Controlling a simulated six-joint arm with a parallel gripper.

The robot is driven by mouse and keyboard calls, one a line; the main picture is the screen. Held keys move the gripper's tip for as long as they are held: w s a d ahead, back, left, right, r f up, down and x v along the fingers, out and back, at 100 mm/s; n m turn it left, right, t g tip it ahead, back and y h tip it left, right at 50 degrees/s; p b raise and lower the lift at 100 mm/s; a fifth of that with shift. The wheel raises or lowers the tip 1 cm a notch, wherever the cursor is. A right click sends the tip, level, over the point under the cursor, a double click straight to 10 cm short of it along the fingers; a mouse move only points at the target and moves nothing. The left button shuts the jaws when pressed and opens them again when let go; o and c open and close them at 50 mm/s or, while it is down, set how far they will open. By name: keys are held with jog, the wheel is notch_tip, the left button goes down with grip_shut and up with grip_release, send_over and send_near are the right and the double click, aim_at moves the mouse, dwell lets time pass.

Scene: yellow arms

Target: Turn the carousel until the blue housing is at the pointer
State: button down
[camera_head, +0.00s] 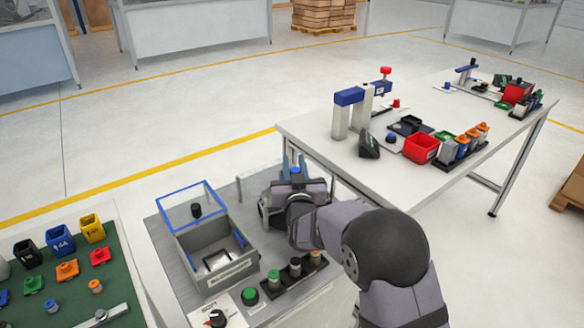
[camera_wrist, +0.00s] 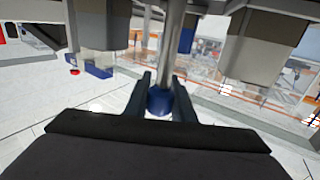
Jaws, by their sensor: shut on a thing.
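My gripper (camera_wrist: 161,93) is shut on a blue rounded knob (camera_wrist: 160,103) at the end of a metal rod (camera_wrist: 177,45) in the wrist view. In the head view my gripper (camera_head: 295,162) is over the far right part of the grey bench, and my wrist and arm cover much of what is there. I cannot make out a carousel or its pointer in either view. A blue box-shaped part (camera_head: 60,243) stands on the green mat at the left; I cannot tell whether it is the housing meant.
A grey open bin (camera_head: 217,265) and a blue-edged frame (camera_head: 187,205) are left of my arm. A row of small coloured-top parts (camera_head: 295,268) is close in front of it. A white table (camera_head: 310,133) with red bins and a blue-topped stand is behind.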

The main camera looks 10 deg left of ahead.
jog(key=shift+d+m+t+h+p, duration=0.1)
jog(key=shift+d+m+h+p, duration=0.2)
jog(key=shift+m+h, duration=0.55)
jog(key=shift+d+m+t+h+p, duration=0.1)
jog(key=shift+m+h+p, duration=0.3)
jog(key=shift+h, duration=0.75)
jog(key=shift+d+m+t+h+p, duration=0.1)
jog(key=shift+d+m+h+p, duration=0.15)
jog(key=shift+m+h, duration=0.6)
jog(key=shift+d+h, duration=0.1)
jog(key=shift+h, duration=0.55)
jog(key=c, duration=1.5)
grip_release()
jog(key=shift+s+a+b, duration=0.1)
jog(key=shift+s+a, duration=0.05)
jog(key=shift+s, duration=1.05)
jog(key=shift+s+a+b, duration=0.1)
jog(key=shift+s+a, duration=0.1)
jog(key=shift+s, duration=1)
jog(key=shift+s+a+b, duration=0.1)
jog(key=shift+s+a, duration=0.05)
jog(key=shift+s, duration=1.05)
jog(key=shift+c, duration=0.6)
